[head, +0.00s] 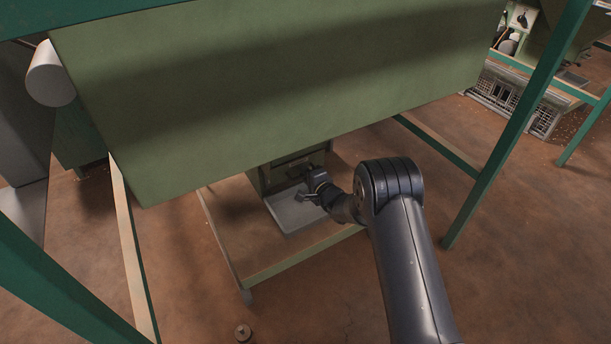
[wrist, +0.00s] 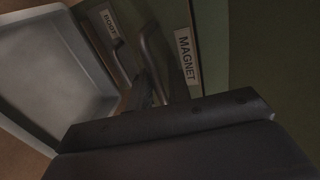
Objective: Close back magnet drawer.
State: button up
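A small green cabinet (head: 262,180) stands low under the large hopper. Its front carries a label reading MAGNET (wrist: 188,58) in the wrist view. A second small label (wrist: 110,24), hard to read, sits to its left. Dark bar handles (wrist: 121,58) show between the labels. My gripper (head: 307,192) is at the cabinet front, close to the handles. Its dark fingers show in the wrist view (wrist: 160,92), near the MAGNET label. Whether they touch or hold a handle is too dark to tell. How far any drawer stands out is unclear.
A pale grey tray (head: 292,214) lies below the cabinet front, also at the left of the wrist view (wrist: 50,75). The green hopper (head: 290,85) hangs overhead. Frame legs (head: 520,120) and a low crossbar (head: 300,258) surround the cabinet. The brown floor in front is mostly clear.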

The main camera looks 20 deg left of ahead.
jog(key=shift+o, duration=0.7)
jog(key=shift+s+d+r, duration=0.15)
jog(key=p+v, duration=0.3)
jog(key=v, duration=0.7)
jog(key=shift+s+d, duration=0.15)
jog(key=shift+d, duration=0.05)
